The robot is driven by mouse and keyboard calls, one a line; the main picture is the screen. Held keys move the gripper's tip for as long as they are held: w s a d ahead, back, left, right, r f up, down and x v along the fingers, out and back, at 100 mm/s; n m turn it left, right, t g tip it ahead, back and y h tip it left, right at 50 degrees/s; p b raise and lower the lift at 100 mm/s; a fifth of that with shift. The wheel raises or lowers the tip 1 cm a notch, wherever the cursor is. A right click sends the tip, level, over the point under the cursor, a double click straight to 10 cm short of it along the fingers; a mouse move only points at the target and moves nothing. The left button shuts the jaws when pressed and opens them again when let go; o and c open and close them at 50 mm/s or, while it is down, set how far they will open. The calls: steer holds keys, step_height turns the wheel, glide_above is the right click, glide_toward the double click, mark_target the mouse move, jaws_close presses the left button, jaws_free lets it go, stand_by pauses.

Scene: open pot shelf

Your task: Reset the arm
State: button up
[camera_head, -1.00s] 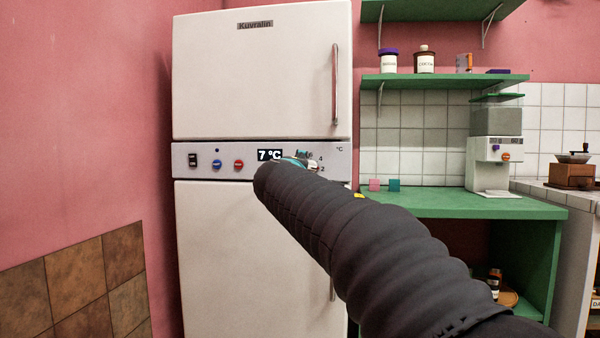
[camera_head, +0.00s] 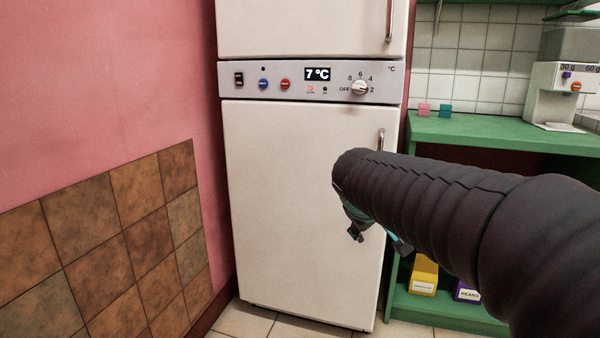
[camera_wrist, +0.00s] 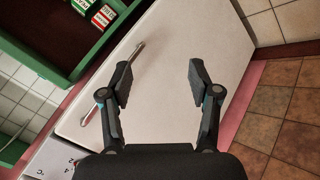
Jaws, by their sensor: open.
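My gripper shows in the wrist view (camera_wrist: 158,84) with its two fingers spread and nothing between them. In the head view the gripper (camera_head: 377,236) is mostly hidden behind my dark sleeved arm, in front of the fridge's lower door. The white fridge (camera_head: 290,190) stands with its doors closed. Its control panel (camera_head: 230,80) reads 7 °C, and a round knob (camera_head: 359,88) sits at the right of the panel. In the wrist view the lower door (camera_wrist: 180,40) fills the space behind the fingers, with its handle (camera_wrist: 105,95) at the left.
A green shelf unit (camera_head: 470,126) stands right of the fridge, with a white dispenser (camera_head: 556,95) on top. A yellow box (camera_head: 424,276) and a purple one (camera_head: 467,292) sit on its low shelf. A pink wall (camera_head: 100,90) with brown tiles (camera_head: 110,240) is at the left.

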steer(key=s+f+m+g+y+p, duration=0.1)
steer(key=s+f+m+p, duration=0.1)
steer(key=s, duration=1.1)
steer(key=s+f+m+g+y+p, duration=0.1)
steer(key=s+f+m+y+p, duration=0.1)
steer(key=s, duration=1.1)
steer(key=shift+s+d+f+m+y+p, duration=0.3)
steer(key=shift+d+f+m+p, duration=0.15)
steer(key=shift+m+p, duration=0.55)
steer(key=shift+w, duration=0.1)
